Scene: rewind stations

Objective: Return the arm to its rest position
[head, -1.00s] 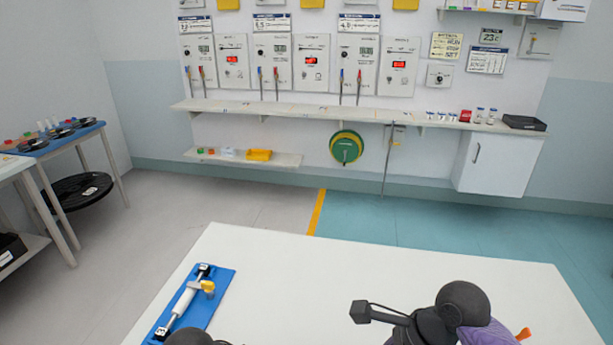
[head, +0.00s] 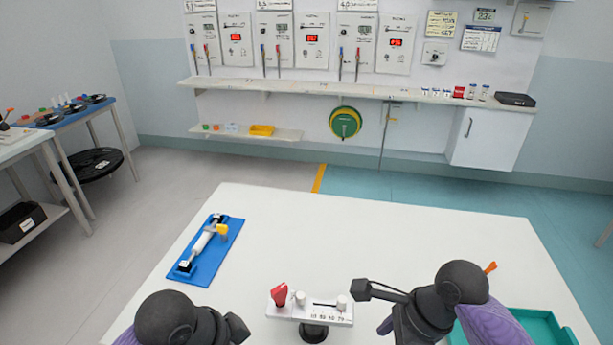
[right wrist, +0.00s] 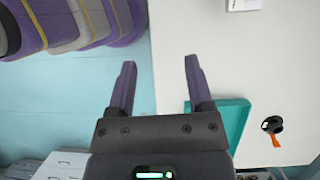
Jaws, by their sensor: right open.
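My right gripper (right wrist: 160,66) shows in the right wrist view with its two purple fingers apart. Nothing is between them. It is above the edge of the white table (head: 370,225), near a teal tray (right wrist: 232,108). In the head view, dark rounded parts of my right arm (head: 460,283) show at the lower right, and its fingers cannot be made out. Dark parts of my left arm (head: 170,318) show at the lower left, and the left fingers are out of sight.
A blue board (head: 192,274) with a white cylinder (head: 201,241) lies at the table's left. The teal tray (head: 545,325) is at the right corner. The table's middle is clear.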

